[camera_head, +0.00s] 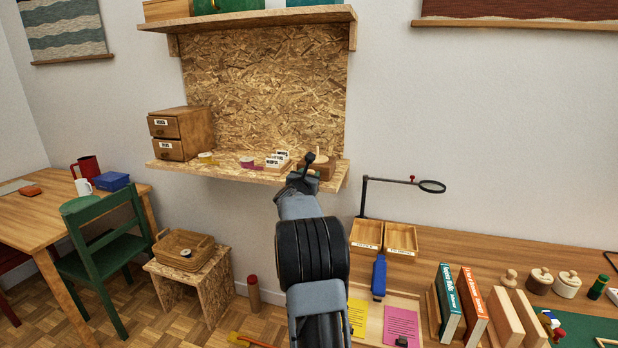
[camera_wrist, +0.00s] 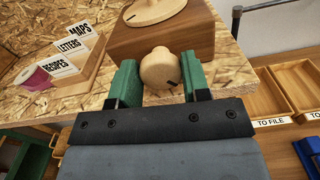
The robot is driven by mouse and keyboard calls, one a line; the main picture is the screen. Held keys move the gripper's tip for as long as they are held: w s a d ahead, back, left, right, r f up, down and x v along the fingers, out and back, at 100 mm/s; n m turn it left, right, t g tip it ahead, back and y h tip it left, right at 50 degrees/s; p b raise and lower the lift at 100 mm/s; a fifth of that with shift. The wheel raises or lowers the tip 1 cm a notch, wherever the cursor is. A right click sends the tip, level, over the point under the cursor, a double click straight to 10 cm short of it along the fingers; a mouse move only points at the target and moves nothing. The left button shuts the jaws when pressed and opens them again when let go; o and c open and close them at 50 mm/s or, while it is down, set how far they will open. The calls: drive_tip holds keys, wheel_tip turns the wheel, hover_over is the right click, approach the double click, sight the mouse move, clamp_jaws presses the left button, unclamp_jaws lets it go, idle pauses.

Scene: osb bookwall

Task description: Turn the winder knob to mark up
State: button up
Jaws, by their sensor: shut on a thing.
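The winder is a brown wooden block with a pale round disc on top; it shows in the wrist view (camera_wrist: 180,40) and at the right end of the shelf in the head view (camera_head: 322,165). Its pale round knob (camera_wrist: 160,68) sticks out of the front face, with a dark mark at its lower right side. My gripper (camera_wrist: 160,82) has green fingers on either side of the knob and is shut on it. In the head view my arm hides most of the gripper and the knob.
The OSB shelf (camera_head: 225,172) carries a card box (camera_wrist: 75,65) labelled MAPS, LETTERS and RECIPES, a pink tape roll (camera_wrist: 36,79) and a drawer cabinet (camera_head: 183,133). Right of it stand a magnifier arm (camera_head: 395,181) and wooden trays (camera_head: 401,240).

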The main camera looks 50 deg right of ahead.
drive_tip(key=shift+c, duration=1.1)
drive_tip(key=shift+n+b, duration=0.75)
drive_tip(key=shift+n, duration=1.65)
drive_tip(key=o, duration=0.9)
drive_tip(key=shift+o, duration=0.2)
drive_tip(key=shift+a, duration=0.15)
drive_tip(key=b+v, duration=0.2)
drive_tip(key=v, duration=1.1)
drive_tip(key=shift+s+a, duration=0.2)
drive_tip(key=shift+a, duration=0.05)
drive_tip(key=shift+r, duration=0.1)
